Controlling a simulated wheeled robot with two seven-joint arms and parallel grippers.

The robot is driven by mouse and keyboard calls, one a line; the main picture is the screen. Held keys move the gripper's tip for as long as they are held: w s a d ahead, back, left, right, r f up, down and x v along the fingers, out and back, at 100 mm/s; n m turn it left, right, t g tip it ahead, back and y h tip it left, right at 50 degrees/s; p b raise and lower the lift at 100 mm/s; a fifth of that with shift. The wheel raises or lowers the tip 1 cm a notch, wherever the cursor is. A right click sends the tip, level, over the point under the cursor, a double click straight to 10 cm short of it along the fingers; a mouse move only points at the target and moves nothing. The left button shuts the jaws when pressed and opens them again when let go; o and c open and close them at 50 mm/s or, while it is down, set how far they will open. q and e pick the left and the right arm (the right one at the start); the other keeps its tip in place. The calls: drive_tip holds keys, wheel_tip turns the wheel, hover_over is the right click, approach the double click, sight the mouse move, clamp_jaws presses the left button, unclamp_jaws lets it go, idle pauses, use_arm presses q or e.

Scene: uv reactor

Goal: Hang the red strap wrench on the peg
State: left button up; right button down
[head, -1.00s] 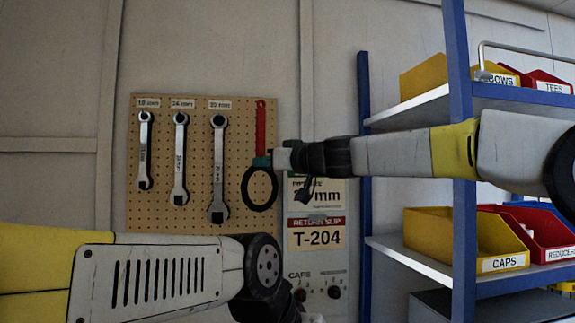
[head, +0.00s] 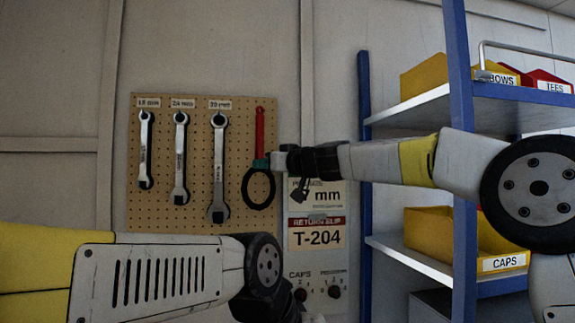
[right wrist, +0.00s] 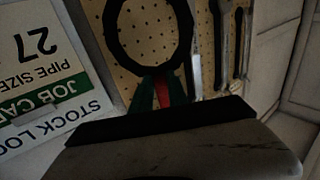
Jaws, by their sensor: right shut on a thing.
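The red strap wrench (head: 260,128) is upright in front of the right part of the pegboard (head: 150,215), its red handle up and its black strap loop hanging down. My right gripper (head: 265,161) comes in from the right and is shut on the wrench where handle and loop meet, at a dark green part. In the right wrist view the loop (right wrist: 112,38) stands before the board, with the red handle (right wrist: 162,92) between green pieces. I cannot tell whether the wrench touches the board. Its peg is not visible. My left arm crosses the lower left; its gripper is not visible.
Several silver wrenches, one of them the largest (head: 219,170), hang left of the strap wrench under labels. Posted cards (head: 317,236) are on the wall at right. A blue-framed shelf (head: 364,150) with yellow bins (head: 428,228) stands close under and behind my right arm.

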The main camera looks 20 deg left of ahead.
drive_tip(key=shift+w+a+f, duration=0.1)
drive_tip(key=shift+w+a, duration=0.35)
drive_tip(key=shift+w, duration=0.2)
drive_tip(key=shift+w+a, duration=0.45)
drive_tip(key=shift+w, duration=0.15)
drive_tip(key=shift+w+a+f, duration=0.2)
drive_tip(key=shift+w+f, duration=0.25)
drive_tip(key=shift+w, duration=0.25)
drive_tip(key=c, duration=1.2)
unclamp_jaws()
drive_tip(key=shift+w, duration=0.15)
drive_tip(key=shift+o, duration=0.2)
drive_tip(key=shift+s+a, duration=0.1)
drive_tip(key=shift+s, duration=0.1)
drive_tip(key=v, duration=0.7)
drive_tip(key=shift+d, duration=0.4)
